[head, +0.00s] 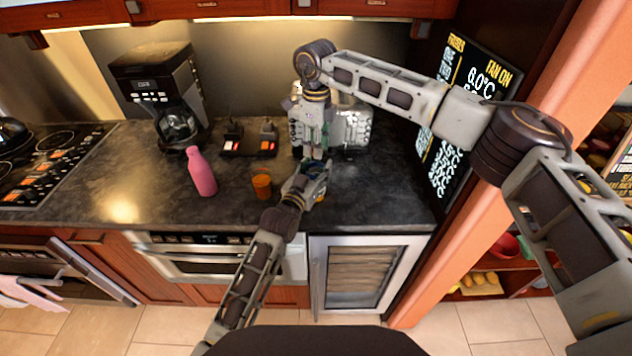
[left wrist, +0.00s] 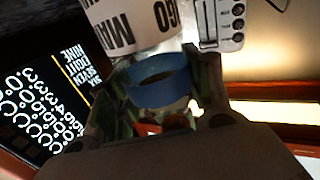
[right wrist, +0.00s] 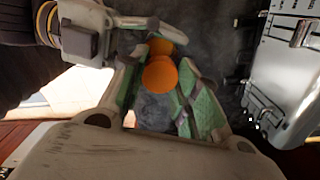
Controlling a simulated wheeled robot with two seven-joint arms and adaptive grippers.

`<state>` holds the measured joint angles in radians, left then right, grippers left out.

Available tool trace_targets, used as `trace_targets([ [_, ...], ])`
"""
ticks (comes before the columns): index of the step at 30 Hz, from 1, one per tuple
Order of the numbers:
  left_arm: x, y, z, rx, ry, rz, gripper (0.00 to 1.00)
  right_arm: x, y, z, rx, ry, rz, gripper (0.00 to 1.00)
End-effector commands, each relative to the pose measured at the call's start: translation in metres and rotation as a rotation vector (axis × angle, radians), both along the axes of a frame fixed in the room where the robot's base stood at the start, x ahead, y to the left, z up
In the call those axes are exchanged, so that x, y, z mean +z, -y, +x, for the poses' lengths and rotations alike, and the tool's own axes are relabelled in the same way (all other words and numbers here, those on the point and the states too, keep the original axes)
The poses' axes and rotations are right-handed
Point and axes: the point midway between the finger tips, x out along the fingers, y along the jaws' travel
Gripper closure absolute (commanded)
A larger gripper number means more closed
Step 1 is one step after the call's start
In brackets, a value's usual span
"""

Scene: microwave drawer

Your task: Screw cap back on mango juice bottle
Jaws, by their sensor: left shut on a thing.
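The blue cap (left wrist: 158,88) sits between the fingertips of my left gripper (left wrist: 160,105), its hollow side showing in the left wrist view. A white bottle with a MANGO label (left wrist: 130,25) is close by it, partly cut off by the frame. That view is upside down, and I cannot tell whether cap and bottle touch. In the head view, my left gripper (head: 312,172) mostly hides the bottle (head: 320,192). My right gripper (head: 311,148) is just behind and above it. In the right wrist view, my right gripper (right wrist: 155,95) has its fingers apart.
An orange cup (head: 262,186) and a pink bottle (head: 200,173) stand to the left on the dark counter (head: 120,195). An orange round shape (right wrist: 160,73) shows between my right fingers, possibly the cup. A coffee maker (head: 160,80) and a toaster (head: 352,130) stand behind.

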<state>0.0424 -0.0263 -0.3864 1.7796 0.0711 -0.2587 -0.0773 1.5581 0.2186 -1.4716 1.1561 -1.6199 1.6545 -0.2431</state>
Motion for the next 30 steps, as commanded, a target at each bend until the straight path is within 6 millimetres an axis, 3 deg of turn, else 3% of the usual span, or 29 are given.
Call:
trace_targets([
  [5,0.0,0.0,0.0,0.0,-0.001,0.0,1.0,0.0,0.0,0.0,0.0,0.0,0.0,0.46],
  [19,0.0,0.0,0.0,0.0,-0.001,0.0,1.0,0.005,0.0,0.0,0.0,0.001,0.001,0.46],
  [30,0.0,0.0,0.0,0.0,-0.001,0.0,1.0,0.047,0.0,0.001,0.0,0.002,0.0,0.46],
])
